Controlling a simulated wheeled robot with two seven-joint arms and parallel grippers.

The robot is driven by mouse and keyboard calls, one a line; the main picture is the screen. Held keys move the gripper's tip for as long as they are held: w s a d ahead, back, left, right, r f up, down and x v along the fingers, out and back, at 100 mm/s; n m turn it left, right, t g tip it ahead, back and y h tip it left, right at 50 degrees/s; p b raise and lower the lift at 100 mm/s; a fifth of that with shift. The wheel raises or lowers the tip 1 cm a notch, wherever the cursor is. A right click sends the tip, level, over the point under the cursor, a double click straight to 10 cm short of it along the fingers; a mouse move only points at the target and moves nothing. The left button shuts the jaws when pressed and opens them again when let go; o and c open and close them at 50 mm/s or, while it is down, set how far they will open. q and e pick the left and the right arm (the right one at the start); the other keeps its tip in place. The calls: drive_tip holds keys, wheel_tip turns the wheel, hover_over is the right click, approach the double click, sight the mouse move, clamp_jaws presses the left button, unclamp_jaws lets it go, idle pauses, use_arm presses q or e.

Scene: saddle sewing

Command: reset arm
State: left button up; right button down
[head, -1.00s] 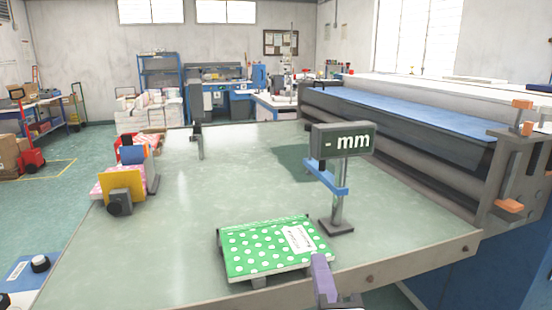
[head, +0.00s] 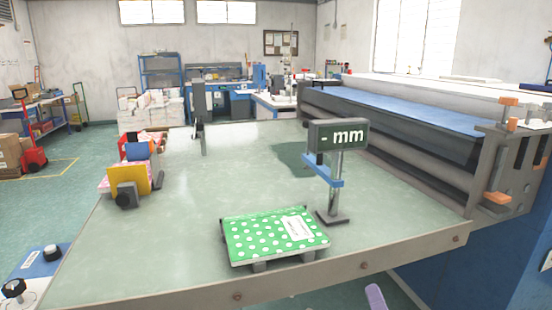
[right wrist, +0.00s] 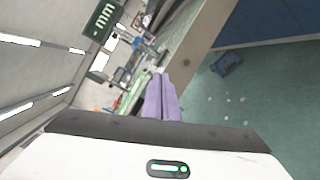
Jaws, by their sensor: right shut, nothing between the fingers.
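My right gripper (head: 376,297) shows as a purple finger at the bottom edge of the head view, beyond the table's front edge. In the right wrist view its purple fingers (right wrist: 162,98) are together with nothing between them. My left gripper is not in view. A green booklet with white dots and a white label (head: 275,236) lies on a small stand near the front of the table (head: 180,240). My right gripper is apart from it, to its lower right.
A gauge with a "- mm" display (head: 338,135) stands right behind the booklet. A yellow and blue fixture (head: 129,180) stands at the table's left. A large roller machine (head: 400,125) borders the right side. The table's middle is clear.

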drive_tip(key=s+d+f+m+g+y, duration=0.1)
drive_tip(key=s+d+f+m+g, duration=0.2)
drive_tip(key=f, duration=0.6)
drive_tip(key=s+d+f+m+g, duration=0.2)
drive_tip(key=s+f+m, duration=0.2)
drive_tip(key=f, duration=0.6)
drive_tip(key=s+d+f+m+g+y, duration=0.1)
drive_tip(key=s+d+f+m+g, duration=0.2)
drive_tip(key=f, duration=0.6)
drive_tip(key=s+d+f+m+g, duration=0.2)
drive_tip(key=s+d+f+m, duration=0.2)
drive_tip(key=s+f+m, duration=0.45)
drive_tip(key=a+r+m+t+y, duration=0.1)
drive_tip(key=a+r+m, duration=0.1)
drive_tip(key=a, duration=1)
drive_tip(key=shift+s, duration=0.25)
drive_tip(key=shift+a, duration=0.1)
